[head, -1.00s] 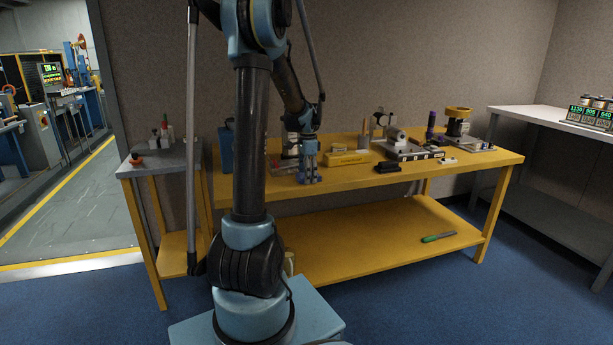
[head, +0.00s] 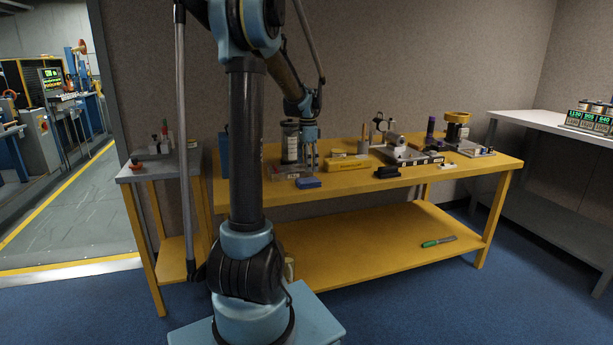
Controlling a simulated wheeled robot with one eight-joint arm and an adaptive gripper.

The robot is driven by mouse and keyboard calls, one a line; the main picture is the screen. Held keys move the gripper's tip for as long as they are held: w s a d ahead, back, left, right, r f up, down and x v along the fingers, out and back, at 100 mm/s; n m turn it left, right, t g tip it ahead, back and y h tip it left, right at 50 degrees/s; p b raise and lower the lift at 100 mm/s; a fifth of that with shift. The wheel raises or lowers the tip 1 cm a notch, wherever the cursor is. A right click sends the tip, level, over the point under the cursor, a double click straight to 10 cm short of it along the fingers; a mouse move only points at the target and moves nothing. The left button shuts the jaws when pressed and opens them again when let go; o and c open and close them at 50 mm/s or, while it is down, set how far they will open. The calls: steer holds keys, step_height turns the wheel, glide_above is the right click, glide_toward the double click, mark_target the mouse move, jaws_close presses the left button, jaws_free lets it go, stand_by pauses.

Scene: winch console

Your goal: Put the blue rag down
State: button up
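The blue rag (head: 308,182) is a small, flat, folded-looking patch. It lies on the yellow workbench top (head: 345,183), near its front edge and left of the middle. My gripper (head: 311,168) points down above and behind the rag, apart from it. Its fingers look spread with nothing between them, though they are small in this view.
A clear-based device with a dark cylinder (head: 290,143) stands just left of my gripper. A yellow block (head: 343,163) and a black block (head: 387,172) sit to the right. A green-handled tool (head: 438,242) lies on the lower shelf.

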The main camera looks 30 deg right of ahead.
mark_target(307, 180)
step_height(307, 180, up, 5)
steer(key=s+a+n, duration=0.3)
steer(key=a, duration=0.6)
steer(key=s+a+n+t, duration=0.15)
steer(key=a+n, duration=0.25)
steer(key=a, duration=0.4)
steer(key=s+a+n+g, duration=0.1)
steer(key=s+a+n, duration=0.2)
steer(key=a, duration=0.6)
steer(key=s+a+f+n+t, duration=0.1)
steer(key=s+a+f+n, duration=1)
steer(key=s+a+f, duration=0.2)
steer(key=s+a, duration=0.1)
steer(key=s, duration=0.1)
steer(key=shift+s+a+f+t, duration=0.15)
steer(key=shift+s+f+t, duration=0.2)
steer(key=shift+s+f, duration=0.05)
steer(key=shift+w, duration=0.1)
